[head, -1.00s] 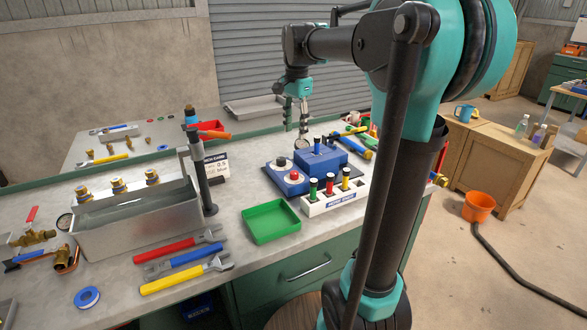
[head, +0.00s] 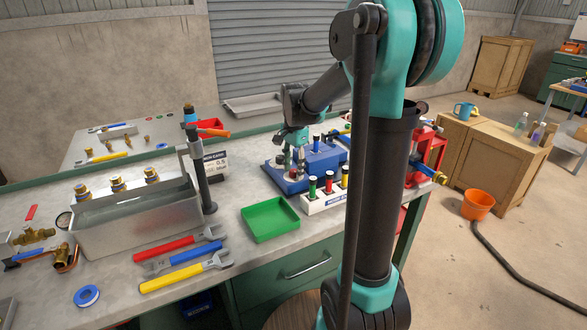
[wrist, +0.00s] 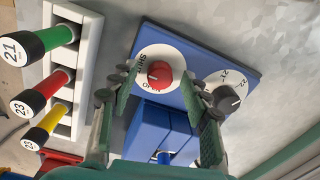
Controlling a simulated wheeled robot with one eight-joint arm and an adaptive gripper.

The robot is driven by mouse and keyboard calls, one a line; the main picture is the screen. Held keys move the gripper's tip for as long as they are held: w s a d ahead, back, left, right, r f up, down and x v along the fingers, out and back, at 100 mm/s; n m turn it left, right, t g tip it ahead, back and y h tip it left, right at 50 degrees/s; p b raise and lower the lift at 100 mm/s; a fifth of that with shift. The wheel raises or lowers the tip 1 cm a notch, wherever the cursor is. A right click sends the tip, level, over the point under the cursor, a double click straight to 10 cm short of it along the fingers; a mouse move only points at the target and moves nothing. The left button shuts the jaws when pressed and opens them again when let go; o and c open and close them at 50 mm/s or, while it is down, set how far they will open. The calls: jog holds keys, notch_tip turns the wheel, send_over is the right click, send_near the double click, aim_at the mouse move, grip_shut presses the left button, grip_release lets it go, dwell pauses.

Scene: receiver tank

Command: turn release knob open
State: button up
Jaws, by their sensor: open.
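The red release knob (wrist: 160,74) sits at the centre of a white dial marked SHUT and OPEN, on a blue panel (wrist: 187,41). Which mark the knob points to is too small to tell. My gripper (wrist: 162,86) is open, with one finger on each side of the red knob in the wrist view. No grip on the knob shows.
A dark knob (wrist: 226,98) on a numbered dial is close to the right finger. A blue block (wrist: 158,132) rises beside the red dial. A white rack (head: 322,203) with green, red and yellow handles stands in front. A green tray (head: 270,220) lies to its left.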

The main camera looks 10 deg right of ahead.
grip_shut()
dwell(0.4)
jog(key=shift+n, duration=0.3)
jog(key=n, duration=0.3)
jog(key=shift+n, duration=0.3)
jog(key=n, duration=0.4)
jog(key=shift+n, duration=0.3)
jog(key=n, duration=0.4)
jog(key=shift+d+n, duration=0.1)
jog(key=shift+n, duration=0.2)
jog(key=shift+n+g, duration=0.3)
jog(key=shift+n, duration=1.9)
